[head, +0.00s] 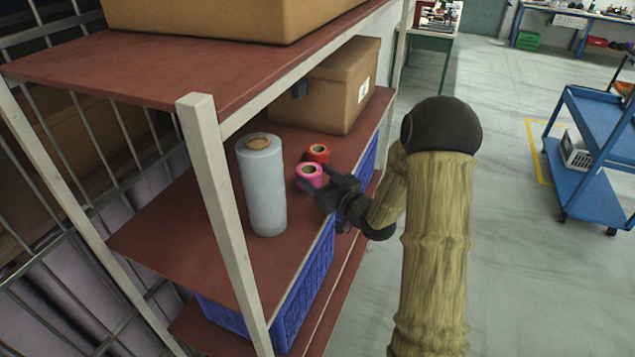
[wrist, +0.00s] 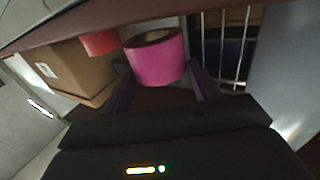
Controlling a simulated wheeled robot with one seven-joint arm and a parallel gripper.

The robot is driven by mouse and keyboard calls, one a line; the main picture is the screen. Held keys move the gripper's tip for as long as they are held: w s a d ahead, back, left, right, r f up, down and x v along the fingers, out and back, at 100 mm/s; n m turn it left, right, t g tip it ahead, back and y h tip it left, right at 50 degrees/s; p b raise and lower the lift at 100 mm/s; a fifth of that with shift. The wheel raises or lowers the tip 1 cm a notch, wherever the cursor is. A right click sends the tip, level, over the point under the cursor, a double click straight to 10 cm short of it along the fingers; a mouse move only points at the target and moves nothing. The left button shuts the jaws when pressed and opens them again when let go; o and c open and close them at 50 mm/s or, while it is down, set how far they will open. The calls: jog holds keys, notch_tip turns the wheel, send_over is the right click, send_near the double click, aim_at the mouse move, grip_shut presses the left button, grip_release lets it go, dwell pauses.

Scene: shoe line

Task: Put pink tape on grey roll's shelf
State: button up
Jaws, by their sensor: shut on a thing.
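The pink tape (head: 309,174) is at the middle shelf (head: 180,245), between the grey roll and a red tape. My gripper (head: 322,188) reaches in from the right and is shut on the pink tape; the wrist view shows the tape (wrist: 155,60) between the two fingers. I cannot tell whether the tape touches the shelf. The grey roll (head: 262,190) stands upright on the same shelf, left of the pink tape. In the wrist view its pale side (wrist: 280,75) fills the right edge.
The red tape (head: 317,153) is just behind the pink tape. A cardboard box (head: 335,85) stands farther back on that shelf. A pale post (head: 225,210) rises at the front left, and the upper shelf (head: 150,70) overhangs. Blue crates (head: 305,290) sit below. Open floor lies to the right.

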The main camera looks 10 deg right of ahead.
notch_tip(320, 180, down, 2)
jog(key=shift+w, duration=0.15)
jog(key=shift+f, duration=0.1)
jog(key=shift+f, duration=0.2)
jog(key=o, duration=1)
jog(key=shift+r, duration=0.15)
jog(key=b+v, duration=0.4)
jog(key=v, duration=0.8)
